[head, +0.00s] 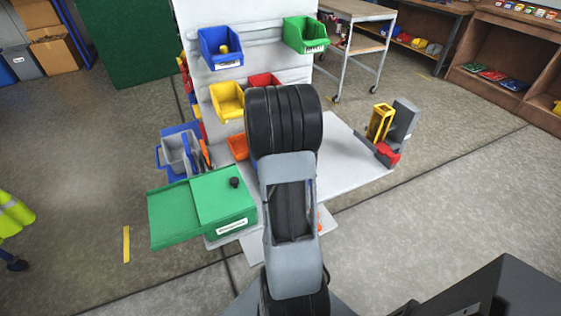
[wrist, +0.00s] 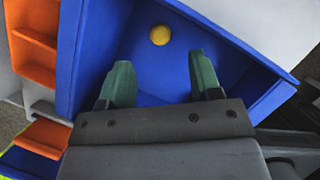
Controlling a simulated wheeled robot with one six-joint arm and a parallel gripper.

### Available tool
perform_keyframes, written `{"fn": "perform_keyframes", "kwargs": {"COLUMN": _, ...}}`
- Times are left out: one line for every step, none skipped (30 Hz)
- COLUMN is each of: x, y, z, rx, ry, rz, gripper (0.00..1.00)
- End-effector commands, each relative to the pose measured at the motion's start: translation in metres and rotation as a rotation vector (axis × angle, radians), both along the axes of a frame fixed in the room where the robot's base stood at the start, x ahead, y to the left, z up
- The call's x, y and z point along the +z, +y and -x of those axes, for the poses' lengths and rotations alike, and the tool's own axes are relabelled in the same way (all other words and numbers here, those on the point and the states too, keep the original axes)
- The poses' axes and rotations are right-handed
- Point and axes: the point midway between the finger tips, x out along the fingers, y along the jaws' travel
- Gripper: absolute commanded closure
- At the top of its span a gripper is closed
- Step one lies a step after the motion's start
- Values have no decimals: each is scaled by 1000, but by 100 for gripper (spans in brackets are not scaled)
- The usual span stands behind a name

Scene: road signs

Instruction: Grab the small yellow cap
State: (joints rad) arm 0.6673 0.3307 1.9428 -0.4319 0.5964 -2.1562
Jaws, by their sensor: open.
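In the wrist view a small round yellow cap (wrist: 160,35) lies inside a blue bin (wrist: 255,52), near its far wall. My gripper (wrist: 160,75) is open, its two green fingers spread over the bin. The cap lies beyond the fingertips, roughly centred between them and apart from them. In the head view my arm hides the gripper. There a small yellow thing (head: 223,49) shows in a blue bin (head: 208,46) at the upper left of the panel; I cannot tell whether it is the same cap and bin.
Orange bins (wrist: 38,55) sit left of the blue bin in the wrist view. In the head view, a green bin (head: 304,34) and yellow bin (head: 226,101) hang on the white panel (head: 262,73). A green box (head: 228,214) with a black knob stands low left. The white tabletop (head: 345,165) has clear room.

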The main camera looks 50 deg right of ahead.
Motion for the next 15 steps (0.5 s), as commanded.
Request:
{"fn": "perform_keyframes", "kwargs": {"x": -5, "y": -2, "z": 0, "rx": 0, "ry": 0, "rz": -1, "gripper": 42}}
{"fn": "perform_keyframes", "kwargs": {"x": -7, "y": -3, "z": -1, "rx": 1, "ry": 2, "rz": -1, "gripper": 42}}
{"fn": "perform_keyframes", "kwargs": {"x": -9, "y": -3, "z": -1, "rx": 1, "ry": 2, "rz": -1, "gripper": 42}}
{"fn": "perform_keyframes", "kwargs": {"x": -10, "y": -4, "z": -1, "rx": 1, "ry": 0, "rz": 0, "gripper": 42}}
{"fn": "perform_keyframes", "kwargs": {"x": -11, "y": -4, "z": -1, "rx": 0, "ry": 0, "rz": 0, "gripper": 42}}
{"fn": "perform_keyframes", "kwargs": {"x": -12, "y": -5, "z": -1, "rx": 0, "ry": 0, "rz": 0, "gripper": 42}}
{"fn": "perform_keyframes", "kwargs": {"x": -14, "y": -5, "z": -1, "rx": 0, "ry": 0, "rz": 0, "gripper": 42}}
{"fn": "perform_keyframes", "kwargs": {"x": -16, "y": -6, "z": -1, "rx": 0, "ry": 0, "rz": -1, "gripper": 42}}
{"fn": "perform_keyframes", "kwargs": {"x": -21, "y": -7, "z": -2, "rx": 0, "ry": 0, "rz": -2, "gripper": 42}}
{"fn": "perform_keyframes", "kwargs": {"x": -25, "y": -8, "z": -2, "rx": -1, "ry": 1, "rz": -2, "gripper": 42}}
{"fn": "perform_keyframes", "kwargs": {"x": -29, "y": -9, "z": -2, "rx": -1, "ry": 1, "rz": -3, "gripper": 42}}
{"fn": "perform_keyframes", "kwargs": {"x": -35, "y": -10, "z": -2, "rx": 0, "ry": 1, "rz": -2, "gripper": 42}}
{"fn": "perform_keyframes", "kwargs": {"x": -39, "y": -12, "z": -3, "rx": 0, "ry": 1, "rz": -2, "gripper": 42}}
{"fn": "perform_keyframes", "kwargs": {"x": -43, "y": -13, "z": -3, "rx": 0, "ry": 1, "rz": -2, "gripper": 42}}
{"fn": "perform_keyframes", "kwargs": {"x": -47, "y": -15, "z": -3, "rx": -1, "ry": 1, "rz": -2, "gripper": 42}}
